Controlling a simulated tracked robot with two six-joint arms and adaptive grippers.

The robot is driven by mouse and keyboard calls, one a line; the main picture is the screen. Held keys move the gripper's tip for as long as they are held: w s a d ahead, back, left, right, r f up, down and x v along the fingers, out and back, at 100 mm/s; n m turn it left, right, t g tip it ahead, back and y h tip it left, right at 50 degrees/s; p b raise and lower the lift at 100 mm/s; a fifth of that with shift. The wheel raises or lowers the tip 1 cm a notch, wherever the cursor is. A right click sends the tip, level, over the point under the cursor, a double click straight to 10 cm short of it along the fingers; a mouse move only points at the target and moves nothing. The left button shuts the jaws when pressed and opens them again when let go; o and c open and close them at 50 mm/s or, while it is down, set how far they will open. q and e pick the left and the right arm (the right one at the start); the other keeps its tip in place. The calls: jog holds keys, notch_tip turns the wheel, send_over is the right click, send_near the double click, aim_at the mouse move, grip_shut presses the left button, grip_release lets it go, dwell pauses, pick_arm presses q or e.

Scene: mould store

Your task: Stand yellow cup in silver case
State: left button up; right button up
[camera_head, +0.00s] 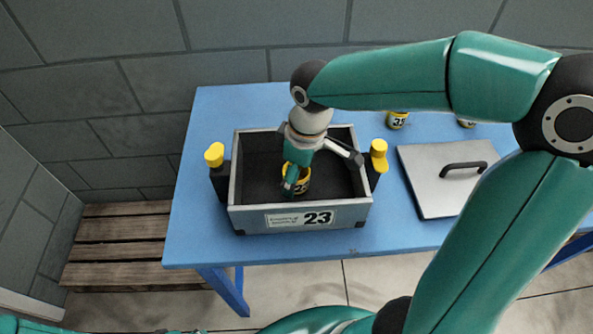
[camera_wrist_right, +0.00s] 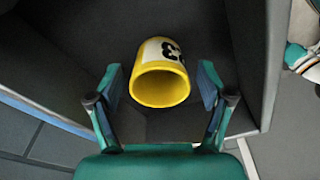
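The yellow cup (camera_head: 303,183) with a white number label is inside the silver case (camera_head: 248,218), near its middle. My right gripper (camera_wrist_right: 159,76) is open, with one finger on each side of the cup and gaps between. In the head view the right gripper (camera_head: 311,172) reaches down into the case. My left gripper is not in view.
The case stands on a blue table (camera_head: 195,220) and has yellow-topped latches (camera_head: 214,155) at its sides. A grey lid (camera_head: 430,195) with a black handle lies to its right. Further cups (camera_head: 397,120) stand behind the lid, partly hidden by my arm.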

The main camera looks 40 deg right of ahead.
jog(key=shift+r, duration=0.65)
notch_tip(320, 180, up, 11)
jog(key=s+p, duration=0.1)
jog(key=p, duration=0.1)
jog(key=shift+d, duration=0.4)
jog(key=shift+s+f, duration=0.15)
